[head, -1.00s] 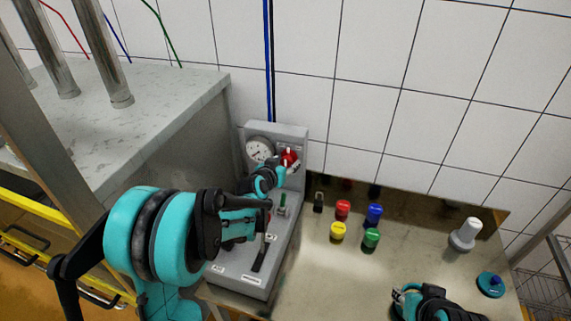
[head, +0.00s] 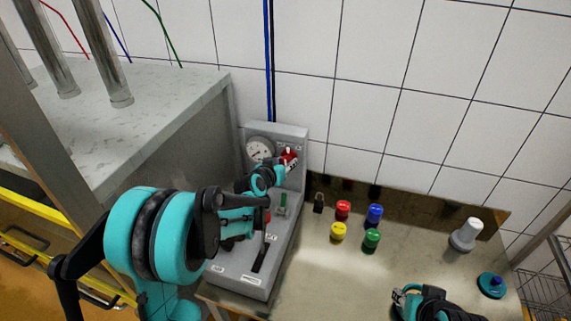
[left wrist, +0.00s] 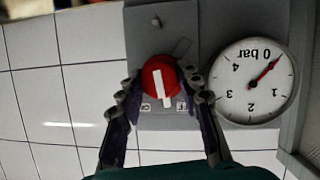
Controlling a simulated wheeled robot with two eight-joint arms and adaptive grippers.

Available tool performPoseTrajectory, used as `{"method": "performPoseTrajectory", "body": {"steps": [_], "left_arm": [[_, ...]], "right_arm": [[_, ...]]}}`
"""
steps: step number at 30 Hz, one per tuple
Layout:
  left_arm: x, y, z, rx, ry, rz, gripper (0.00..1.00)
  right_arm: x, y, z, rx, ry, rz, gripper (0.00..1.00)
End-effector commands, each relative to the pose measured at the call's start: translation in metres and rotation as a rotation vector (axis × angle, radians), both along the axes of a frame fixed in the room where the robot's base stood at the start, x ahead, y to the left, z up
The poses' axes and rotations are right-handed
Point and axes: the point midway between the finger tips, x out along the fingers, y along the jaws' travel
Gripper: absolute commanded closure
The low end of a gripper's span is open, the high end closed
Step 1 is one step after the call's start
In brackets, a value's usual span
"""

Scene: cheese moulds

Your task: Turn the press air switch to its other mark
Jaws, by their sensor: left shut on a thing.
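The press air switch is a red round knob with a white bar (left wrist: 157,72), on the upright grey panel (head: 300,137) of the press console. My left gripper (head: 283,164) is at the knob and shut on it, one finger on each side in the left wrist view. There the white bar stands nearly upright, its lower end tilted slightly right.
A black lever (head: 260,254) and a green lever (head: 283,200) are on the console. Several coloured caps (head: 371,238) and a white-topped piece (head: 467,235) stand on the steel table.

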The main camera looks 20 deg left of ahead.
Motion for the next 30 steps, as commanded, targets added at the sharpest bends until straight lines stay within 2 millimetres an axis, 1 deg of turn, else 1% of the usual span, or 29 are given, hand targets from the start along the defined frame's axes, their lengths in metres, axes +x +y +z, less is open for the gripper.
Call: {"method": "performPoseTrajectory", "body": {"steps": [18, 24, 30], "left_arm": [[0.001, 0.003, -0.003, -0.473, 0.015, 0.002, 0.94], [0.000, 0.003, -0.003, -0.581, 0.018, 0.001, 0.94], [0.000, 0.002, -0.002, -0.640, 0.021, 0.000, 0.94]], "right_arm": [[0.000, 0.000, -0.032, 0.000, 0.000, 0.000, 0.64], [0.000, 0.000, -0.039, 0.000, 0.000, 0.000, 0.64], [0.000, 0.000, -0.042, 0.000, 0.000, 0.000, 0.64]]}}
